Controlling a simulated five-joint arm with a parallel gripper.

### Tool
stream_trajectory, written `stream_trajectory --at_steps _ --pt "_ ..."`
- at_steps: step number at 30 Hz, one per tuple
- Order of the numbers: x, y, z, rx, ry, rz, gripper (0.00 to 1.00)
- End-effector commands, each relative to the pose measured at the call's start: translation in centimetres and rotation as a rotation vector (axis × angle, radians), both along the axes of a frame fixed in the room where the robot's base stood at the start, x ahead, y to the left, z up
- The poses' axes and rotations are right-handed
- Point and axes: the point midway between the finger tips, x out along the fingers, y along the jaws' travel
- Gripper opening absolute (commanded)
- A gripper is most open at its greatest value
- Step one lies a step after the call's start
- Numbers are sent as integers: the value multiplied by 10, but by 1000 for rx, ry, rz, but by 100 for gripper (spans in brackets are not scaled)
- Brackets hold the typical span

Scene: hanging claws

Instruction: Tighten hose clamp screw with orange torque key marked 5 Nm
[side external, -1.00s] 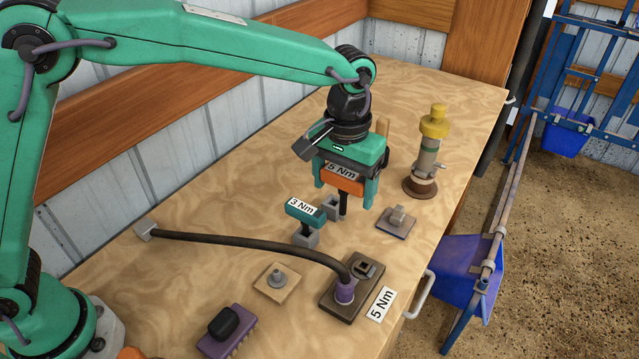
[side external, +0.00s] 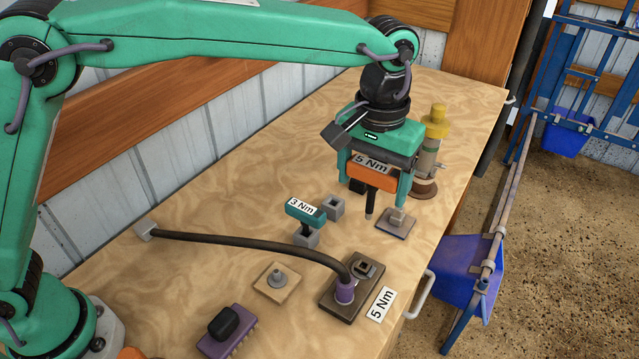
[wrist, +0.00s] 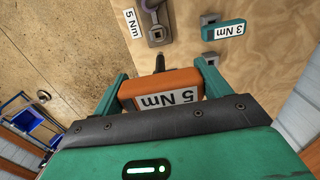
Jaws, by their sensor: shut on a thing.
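My gripper (side external: 375,180) is shut on the orange torque key (side external: 371,178) marked 5 Nm, whose dark shaft points down. The key hangs in the air, beyond the clamp. In the wrist view the orange key (wrist: 160,88) sits between my fingers. The hose clamp (side external: 345,290) is a purple band around the end of the black hose (side external: 240,243). It stands on a dark brown plate (side external: 338,309) with a square dark socket (side external: 363,267) beside it. A white 5 Nm label (side external: 381,305) lies next to the plate. The key's tip is apart from the socket.
A teal 3 Nm key (side external: 305,211) stands in a grey holder (side external: 306,239), near an empty grey holder (side external: 333,207). A yellow-topped cylinder (side external: 434,140) stands behind my gripper. A small pad with a grey block (side external: 397,222), a wooden pad (side external: 276,283) and a purple brush (side external: 226,331) lie around.

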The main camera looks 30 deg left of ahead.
Motion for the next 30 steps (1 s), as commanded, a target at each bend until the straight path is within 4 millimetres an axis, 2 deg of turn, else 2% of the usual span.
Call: stream_trajectory --at_steps 5,17,30 --pt "-3 -6 6 0 1 1 21" --pt "-3 -5 3 1 1 1 21" --pt "-3 -5 -19 2 3 1 21"
